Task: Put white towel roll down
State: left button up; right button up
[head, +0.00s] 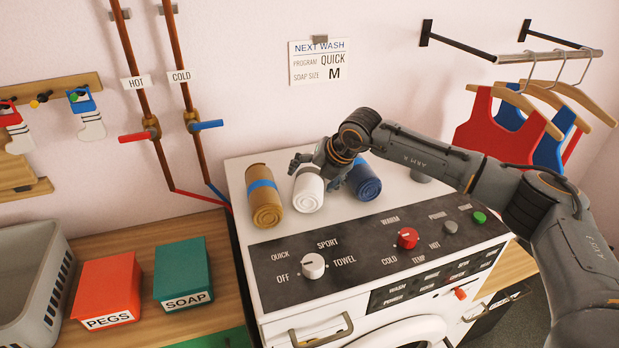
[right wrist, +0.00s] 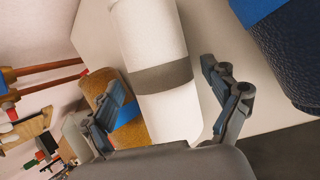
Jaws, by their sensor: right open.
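The white towel roll (head: 308,194) rests on top of the white washing machine (head: 235,178), between a tan roll and a blue roll. In the right wrist view the white roll (right wrist: 155,62) has a grey band. My right gripper (head: 314,164) is at the far part of the white roll. In the right wrist view its open fingers (right wrist: 168,108) stand to either side of the white roll, with gaps showing. The gripper hides part of the roll in the head view. My left gripper is not in view.
The control panel (head: 350,250) is in front. A red pegs box (head: 107,287) and a green soap box (head: 183,270) sit on the wooden counter. Garments hang at right.

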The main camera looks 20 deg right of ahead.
jog(key=shift+r, duration=0.1)
jog(key=c, duration=1.5)
